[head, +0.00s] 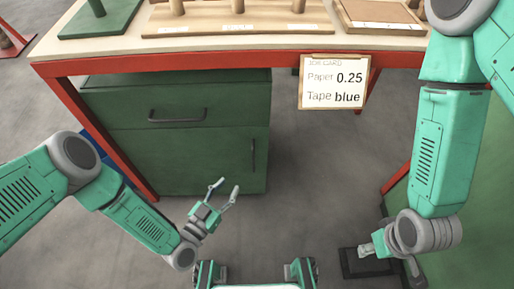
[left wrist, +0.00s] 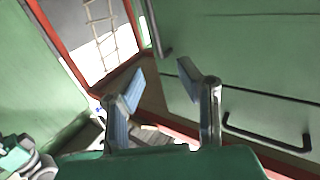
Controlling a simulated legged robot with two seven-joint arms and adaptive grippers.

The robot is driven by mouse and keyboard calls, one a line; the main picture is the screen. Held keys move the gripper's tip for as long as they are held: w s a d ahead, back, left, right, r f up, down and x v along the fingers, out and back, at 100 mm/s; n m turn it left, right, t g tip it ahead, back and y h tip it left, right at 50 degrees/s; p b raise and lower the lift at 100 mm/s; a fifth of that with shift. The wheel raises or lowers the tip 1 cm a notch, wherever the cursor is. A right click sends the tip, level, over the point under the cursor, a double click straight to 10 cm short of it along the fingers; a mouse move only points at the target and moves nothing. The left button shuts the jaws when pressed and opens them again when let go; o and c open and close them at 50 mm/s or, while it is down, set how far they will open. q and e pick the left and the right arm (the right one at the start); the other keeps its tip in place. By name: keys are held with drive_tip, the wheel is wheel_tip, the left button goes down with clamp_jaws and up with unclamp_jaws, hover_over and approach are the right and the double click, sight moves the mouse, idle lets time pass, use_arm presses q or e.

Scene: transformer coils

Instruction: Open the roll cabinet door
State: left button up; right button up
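The green cabinet (head: 185,130) stands under the workbench. Its upper drawer has a dark horizontal handle (head: 177,116); its lower door (head: 190,160) has a dark vertical handle (head: 253,155) near the right edge. The door looks shut. My left gripper (head: 226,187) is open and empty, in front of and left of the door handle, apart from it. In the left wrist view its two fingers (left wrist: 165,92) are spread, with the door handle (left wrist: 155,28) beyond and the drawer handle (left wrist: 265,138) at right. My right gripper (head: 367,249) is low at right, mostly hidden by its wrist.
The red-framed workbench (head: 215,52) overhangs the cabinet, with wooden boards and pegs on top. A job card (head: 334,82) hangs from its front edge. A red leg (head: 105,142) stands at the cabinet's left.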

sight(253, 158)
use_arm(q)
drive_tip(key=b+x, duration=0.2)
drive_tip(key=x, duration=0.4)
drive_tip(key=b+x, duration=0.2)
drive_tip(key=x, duration=0.3)
drive_tip(key=shift+d+f, duration=0.1)
drive_tip(key=shift+d, duration=0.45)
drive_tip(key=shift+w+d, duration=0.1)
drive_tip(key=shift+w, duration=0.65)
drive_tip(key=shift+d, duration=0.1)
drive_tip(key=shift+d, duration=0.2)
clamp_jaws()
